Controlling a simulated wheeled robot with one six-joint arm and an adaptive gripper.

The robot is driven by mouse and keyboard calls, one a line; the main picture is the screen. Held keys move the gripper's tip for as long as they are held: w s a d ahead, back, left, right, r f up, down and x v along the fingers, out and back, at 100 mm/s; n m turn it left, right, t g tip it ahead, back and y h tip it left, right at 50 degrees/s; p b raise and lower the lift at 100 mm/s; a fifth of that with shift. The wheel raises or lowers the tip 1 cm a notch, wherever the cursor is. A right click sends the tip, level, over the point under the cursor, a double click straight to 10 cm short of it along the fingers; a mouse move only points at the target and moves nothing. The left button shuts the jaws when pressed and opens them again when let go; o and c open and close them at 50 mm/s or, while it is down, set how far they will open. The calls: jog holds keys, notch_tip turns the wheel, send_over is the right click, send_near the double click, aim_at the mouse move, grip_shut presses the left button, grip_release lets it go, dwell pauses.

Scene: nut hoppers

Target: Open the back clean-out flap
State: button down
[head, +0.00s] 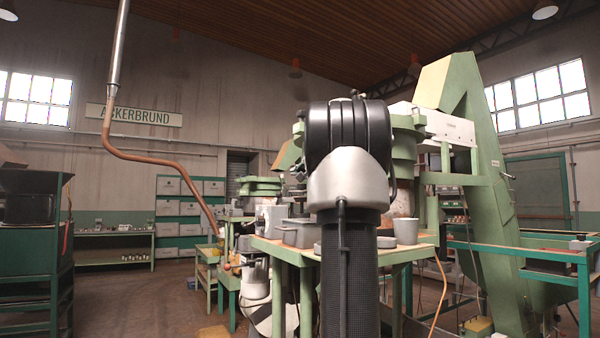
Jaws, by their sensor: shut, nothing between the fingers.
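I cannot make out the back clean-out flap in the head view. A green hopper machine (405,142) stands behind my arm, with its middle hidden by the arm. A second green hopper machine (260,187) stands farther back on the left. My own black and silver arm fills the middle of the view, and I cannot make out my gripper's fingers behind it.
A green-framed table (272,246) in front holds a grey pot (271,220), a grey dish (298,233) and a grey cup (405,231). A large green inclined conveyor (485,175) rises at right. An orange cable (440,285) hangs off the table. Open floor (145,300) lies at left.

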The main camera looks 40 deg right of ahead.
jog(key=shift+a+r+m, duration=0.15)
jog(key=shift+r+m, duration=0.1)
jog(key=shift+m, duration=0.15)
notch_tip(320, 180, up, 9)
jog(key=m, duration=1.7)
jog(key=shift+a+f+m, duration=0.15)
jog(key=shift+a+m, duration=0.05)
jog(key=shift+m, duration=0.1)
jog(key=c, duration=2.2)
grip_release()
jog(key=o, duration=0.6)
jog(key=shift+o, duration=0.2)
